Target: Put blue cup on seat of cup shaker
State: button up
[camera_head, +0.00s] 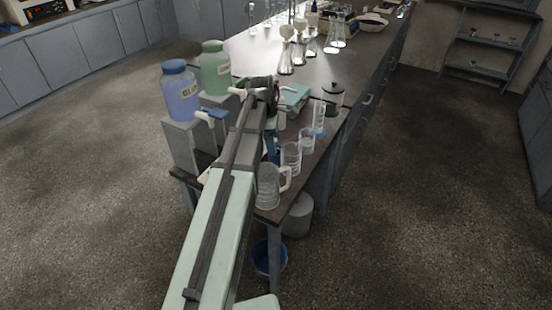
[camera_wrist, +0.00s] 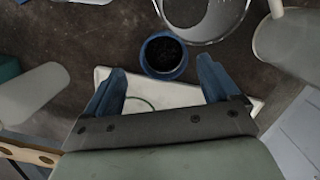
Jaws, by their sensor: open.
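The blue cup (camera_wrist: 180,70), with a dark inside, stands upright in the wrist view, just beyond my gripper. My gripper (camera_wrist: 161,68) is open, its two blue fingers spread on either side of the near edge of the cup, with nothing held. I cannot tell whether a finger touches it. In the head view my arm covers most of this spot. A teal device (camera_head: 296,95) stands on the bench beyond my wrist; it may be the cup shaker, but its seat is not clear to see.
A white shallow tray (camera_wrist: 150,104) lies below my fingers. A clear glass vessel (camera_wrist: 222,32) stands close beyond the cup. A glass mug (camera_head: 268,187) and beakers (camera_head: 292,158) line the bench's right edge. Large blue (camera_head: 180,95) and green (camera_head: 215,70) bottles stand left.

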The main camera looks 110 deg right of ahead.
jog(key=shift+s+a+f, duration=0.15)
jog(key=shift+f, duration=0.65)
jog(key=shift+s+a+f, duration=0.1)
jog(key=shift+a+f, duration=0.1)
jog(key=shift+f, duration=0.6)
jog(key=shift+s+a+f, duration=0.15)
jog(key=shift+f, duration=0.65)
jog(key=shift+c, duration=0.3)
jog(key=c, duration=1.1)
notch_tip(320, 180, up, 12)
jog(key=shift+c, duration=0.2)
jog(key=s+a, duration=2.2)
jog(key=shift+s+a, duration=0.25)
jog(key=shift+s, duration=0.05)
